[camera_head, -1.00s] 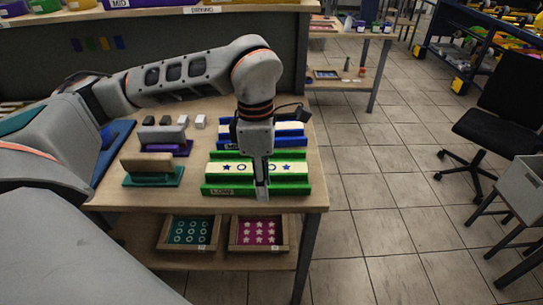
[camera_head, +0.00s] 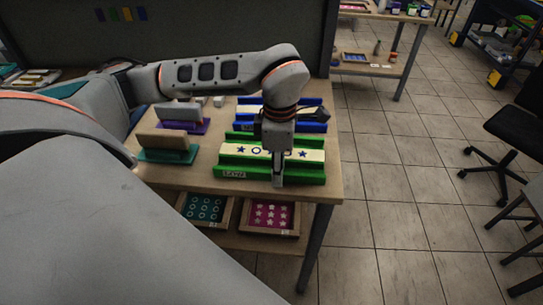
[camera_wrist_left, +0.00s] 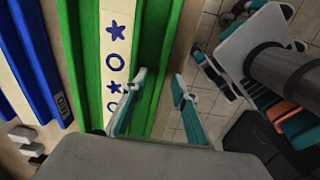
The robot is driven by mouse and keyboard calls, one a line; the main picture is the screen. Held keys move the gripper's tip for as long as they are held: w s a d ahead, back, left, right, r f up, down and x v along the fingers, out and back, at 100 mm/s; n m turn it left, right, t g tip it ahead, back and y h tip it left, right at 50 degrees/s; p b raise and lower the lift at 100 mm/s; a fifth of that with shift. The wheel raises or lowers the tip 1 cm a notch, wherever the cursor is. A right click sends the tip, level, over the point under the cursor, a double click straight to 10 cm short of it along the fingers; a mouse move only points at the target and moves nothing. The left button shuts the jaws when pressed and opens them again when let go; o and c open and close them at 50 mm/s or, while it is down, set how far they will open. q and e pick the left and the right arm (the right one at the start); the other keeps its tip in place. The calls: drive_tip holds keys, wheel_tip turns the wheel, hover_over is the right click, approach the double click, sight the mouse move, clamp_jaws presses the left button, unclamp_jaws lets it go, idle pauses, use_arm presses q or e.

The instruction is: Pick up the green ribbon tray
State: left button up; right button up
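The green ribbon tray (camera_head: 235,162) lies on the wooden table, with a cream ribbon (camera_head: 240,150) printed with dark blue stars and rings along its middle. My left gripper (camera_head: 278,180) points down at the tray's near long wall, right of its middle. In the left wrist view its two fingers (camera_wrist_left: 157,98) are apart, one on each side of the outer wall of the green tray (camera_wrist_left: 150,45). Whether they touch the wall I cannot tell. My right gripper is not in view.
A blue ribbon tray (camera_head: 312,127) lies just behind the green one. Stamp blocks on a teal base (camera_head: 165,157) and a purple base (camera_head: 183,126) stand to the left. A shelf below holds a teal tray (camera_head: 205,208) and a magenta tray (camera_head: 271,214).

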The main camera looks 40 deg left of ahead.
use_arm(q)
drive_tip(key=shift+f, duration=0.2)
clamp_jaws()
drive_tip(key=shift+r, duration=0.1)
